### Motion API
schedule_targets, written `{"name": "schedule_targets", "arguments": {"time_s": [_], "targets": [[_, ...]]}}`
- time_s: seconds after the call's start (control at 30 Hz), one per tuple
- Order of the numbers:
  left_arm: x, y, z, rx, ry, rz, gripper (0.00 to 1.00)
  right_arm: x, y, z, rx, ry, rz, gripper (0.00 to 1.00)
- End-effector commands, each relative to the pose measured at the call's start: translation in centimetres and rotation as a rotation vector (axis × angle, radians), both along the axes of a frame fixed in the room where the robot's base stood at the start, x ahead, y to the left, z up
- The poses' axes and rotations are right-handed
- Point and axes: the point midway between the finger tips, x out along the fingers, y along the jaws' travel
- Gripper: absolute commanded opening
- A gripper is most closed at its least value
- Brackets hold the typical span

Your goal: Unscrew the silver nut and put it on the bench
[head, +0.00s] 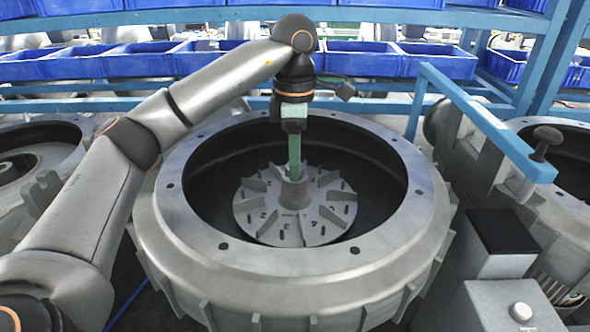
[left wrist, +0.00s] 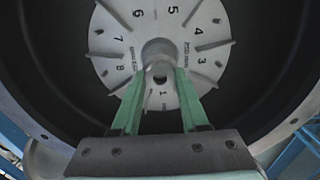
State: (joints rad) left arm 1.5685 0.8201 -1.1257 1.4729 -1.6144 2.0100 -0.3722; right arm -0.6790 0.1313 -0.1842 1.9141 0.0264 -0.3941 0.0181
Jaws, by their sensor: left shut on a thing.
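The silver nut (left wrist: 159,70) sits at the centre of the numbered impeller (left wrist: 118,58), on its hub. In the head view the impeller (head: 262,222) lies inside the round grey blower housing (head: 300,272). My left gripper (head: 294,172) reaches straight down into the housing, its green fingers at the hub. In the left wrist view the left gripper's (left wrist: 160,82) fingers close on both sides of the nut. The fingers hide most of the nut in the head view, and whether it is still threaded cannot be told. My right gripper is not in view.
The housing's raised rim (head: 180,215) surrounds the gripper. A blue rail (head: 485,125) with a dark knob (head: 546,140) stands at the right. A grey box with a white button (head: 521,312) is at front right. Blue bins (head: 355,62) line the shelves behind.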

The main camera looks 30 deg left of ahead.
Motion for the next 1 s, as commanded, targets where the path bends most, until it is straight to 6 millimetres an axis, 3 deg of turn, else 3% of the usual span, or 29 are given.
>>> {"name": "schedule_targets", "arguments": {"time_s": [0.17, 1.0], "targets": [[0.02, -0.03, -0.01, -0.002, 0.000, 0.152, 0.00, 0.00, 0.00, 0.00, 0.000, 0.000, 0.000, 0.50], [0.03, -0.04, 0.03, -0.002, 0.000, 1.259, 0.00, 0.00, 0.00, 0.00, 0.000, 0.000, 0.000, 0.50]]}}
